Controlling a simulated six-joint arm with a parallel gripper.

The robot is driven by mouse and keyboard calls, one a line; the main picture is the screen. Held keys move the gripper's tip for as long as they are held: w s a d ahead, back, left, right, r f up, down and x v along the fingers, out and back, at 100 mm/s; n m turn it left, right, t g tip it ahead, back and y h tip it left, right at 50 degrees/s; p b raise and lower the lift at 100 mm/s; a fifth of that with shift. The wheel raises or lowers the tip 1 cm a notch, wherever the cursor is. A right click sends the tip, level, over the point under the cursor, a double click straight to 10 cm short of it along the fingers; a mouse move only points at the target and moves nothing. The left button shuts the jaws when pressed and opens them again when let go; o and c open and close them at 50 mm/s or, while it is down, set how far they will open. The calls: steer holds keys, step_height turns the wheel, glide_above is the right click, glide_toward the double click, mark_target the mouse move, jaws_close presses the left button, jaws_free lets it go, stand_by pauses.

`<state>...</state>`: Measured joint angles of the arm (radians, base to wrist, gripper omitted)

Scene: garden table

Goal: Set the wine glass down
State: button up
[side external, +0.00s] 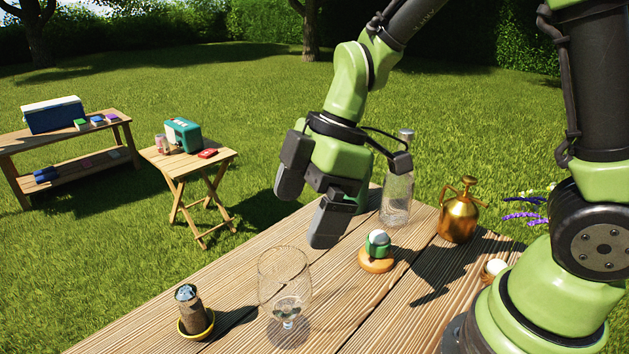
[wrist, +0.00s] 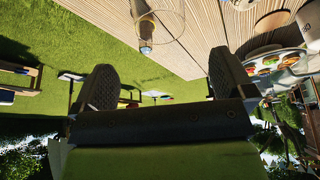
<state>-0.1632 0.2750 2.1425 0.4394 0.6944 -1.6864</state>
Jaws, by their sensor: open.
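The clear wine glass (side external: 285,283) stands upright on the wooden table near its front, apart from my gripper. Its outline also shows at the top of the wrist view (wrist: 178,32), partly cut off by the frame edge. My gripper (side external: 306,218) is open and empty, above and behind the glass in the side view. Its two dark fingers are wide apart in the wrist view (wrist: 162,80), with nothing between them. The glass's stem and foot are hard to make out.
A green-and-white item on a wooden ring (side external: 376,264), a clear bottle (side external: 397,200) and a brass sprayer (side external: 458,215) stand to the right. Bare planks (side external: 345,285) lie between.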

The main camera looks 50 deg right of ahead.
steer(key=s+d+r+m+t+h, duration=0.1)
steer(key=s+d+r+m+t, duration=0.1)
steer(key=s+r+m, duration=0.3)
steer(key=s+d+r+m+t+h, duration=0.1)
steer(key=s+d+r+m+t, duration=0.2)
steer(key=m, duration=0.9)
steer(key=s+d+r, duration=0.2)
steer(key=s, duration=0.2)
steer(key=shift+s+r+m, duration=0.2)
steer(key=shift+r+m, duration=0.1)
steer(key=shift+r, duration=0.1)
